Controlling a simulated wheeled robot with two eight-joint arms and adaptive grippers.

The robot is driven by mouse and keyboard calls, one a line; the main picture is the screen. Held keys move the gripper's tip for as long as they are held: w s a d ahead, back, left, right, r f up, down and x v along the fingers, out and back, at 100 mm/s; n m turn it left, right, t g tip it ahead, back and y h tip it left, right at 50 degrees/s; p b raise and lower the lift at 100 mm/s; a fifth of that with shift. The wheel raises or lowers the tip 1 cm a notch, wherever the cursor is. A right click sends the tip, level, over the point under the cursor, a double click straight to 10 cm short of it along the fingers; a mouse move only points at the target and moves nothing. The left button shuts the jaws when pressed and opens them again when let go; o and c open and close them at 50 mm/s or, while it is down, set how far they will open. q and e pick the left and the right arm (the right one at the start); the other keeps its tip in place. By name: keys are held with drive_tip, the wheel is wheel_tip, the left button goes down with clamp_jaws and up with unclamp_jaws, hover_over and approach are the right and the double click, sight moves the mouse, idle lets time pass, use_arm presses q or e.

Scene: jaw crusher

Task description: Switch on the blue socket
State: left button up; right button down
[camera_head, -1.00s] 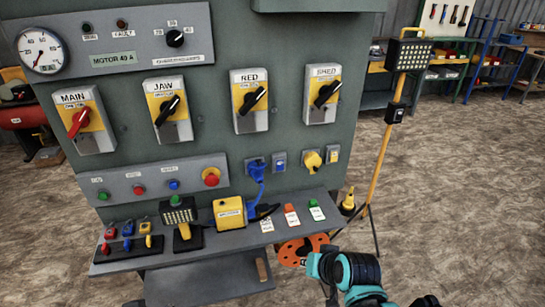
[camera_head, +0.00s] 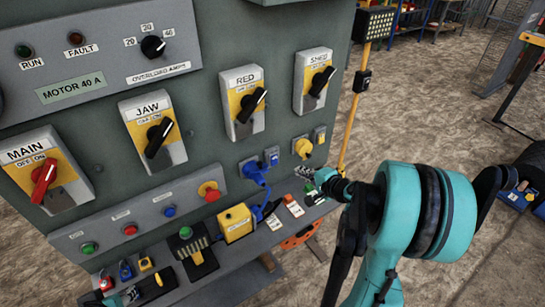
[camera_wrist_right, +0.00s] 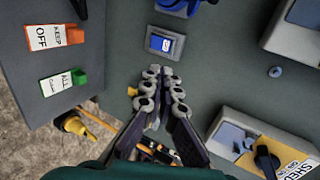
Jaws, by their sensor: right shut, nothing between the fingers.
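The blue socket (camera_head: 250,165) is on the green cabinet front, with a blue plug (camera_head: 256,176) in it and its cable hanging down. Its small blue switch (camera_head: 271,157) sits just to the right. In the right wrist view, this switch (camera_wrist_right: 165,43) shows a blue rocker in a grey frame, and part of the blue plug (camera_wrist_right: 190,5) shows at the top edge. My right gripper (camera_head: 303,171) is shut and empty, in front of the panel below the yellow plug. In the right wrist view its fingertips (camera_wrist_right: 163,74) appear a little below the blue switch, apart from it.
A yellow plug (camera_head: 302,147) and its yellow switch (camera_head: 319,134) sit right of the blue pair. The SHED rotary switch (camera_head: 315,80) is above. Below, the shelf (camera_head: 226,262) carries a yellow box (camera_head: 236,222) and tags.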

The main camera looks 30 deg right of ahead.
drive_tip(key=shift+s, duration=0.1)
drive_tip(key=b, duration=0.4)
approach(275, 157)
drive_tip(key=x, duration=0.5)
drive_tip(key=shift+f, duration=0.45)
drive_tip(key=shift+w+a, duration=0.1)
drive_tip(key=shift+w, duration=0.55)
drive_tip(key=shift+w+a+r+g+p, duration=0.1)
drive_tip(key=shift+w+r+g+p, duration=0.35)
drive_tip(key=shift+p, duration=0.55)
drive_tip(key=shift+f+g, duration=0.25)
drive_tip(key=shift+f, duration=0.15)
drive_tip(key=shift+r, duration=0.1)
